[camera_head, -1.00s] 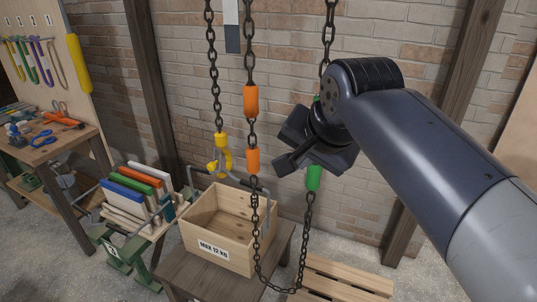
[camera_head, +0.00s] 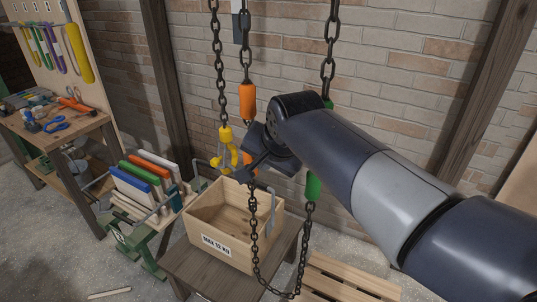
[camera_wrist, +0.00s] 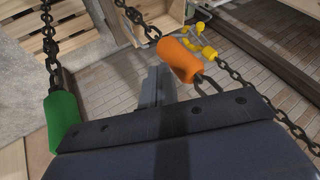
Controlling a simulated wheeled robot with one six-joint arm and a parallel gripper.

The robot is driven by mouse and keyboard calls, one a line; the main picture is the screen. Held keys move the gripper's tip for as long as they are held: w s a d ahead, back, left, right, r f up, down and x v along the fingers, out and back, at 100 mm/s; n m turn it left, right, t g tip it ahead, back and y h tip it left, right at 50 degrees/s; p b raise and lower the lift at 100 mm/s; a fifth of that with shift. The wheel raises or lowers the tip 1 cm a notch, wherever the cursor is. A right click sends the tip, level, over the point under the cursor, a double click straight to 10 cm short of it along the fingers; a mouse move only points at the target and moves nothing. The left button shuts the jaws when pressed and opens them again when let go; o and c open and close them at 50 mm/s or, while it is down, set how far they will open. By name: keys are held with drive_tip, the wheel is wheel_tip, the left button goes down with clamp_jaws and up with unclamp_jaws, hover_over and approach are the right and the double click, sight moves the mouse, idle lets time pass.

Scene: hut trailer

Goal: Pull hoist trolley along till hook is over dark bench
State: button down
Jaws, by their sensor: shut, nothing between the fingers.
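The yellow hook (camera_head: 227,152) hangs on its chain above the back left part of a wooden crate (camera_head: 212,245). It also shows in the wrist view (camera_wrist: 203,38). The crate stands on a dark grey-brown bench (camera_head: 193,272). A looped hand chain (camera_head: 257,262) has orange sleeves (camera_head: 248,101) on one strand and green sleeves (camera_head: 313,187) on the other. My gripper (camera_head: 254,170) is shut and empty at the orange strand, partly hiding the lower orange sleeve. In the wrist view the fingers (camera_wrist: 154,84) are beside an orange sleeve (camera_wrist: 178,59). The trolley is out of view.
A workbench (camera_head: 75,145) with tools stands at the left. A green stand (camera_head: 140,245) with coloured boards is left of the crate. A slatted pallet (camera_head: 345,280) lies at the lower right. Brick wall and dark posts (camera_head: 165,75) are behind.

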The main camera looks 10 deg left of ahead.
drive_tip(key=shift+w+a+f, duration=0.1)
drive_tip(key=shift+w+f, duration=0.05)
drive_tip(key=shift+f, duration=0.15)
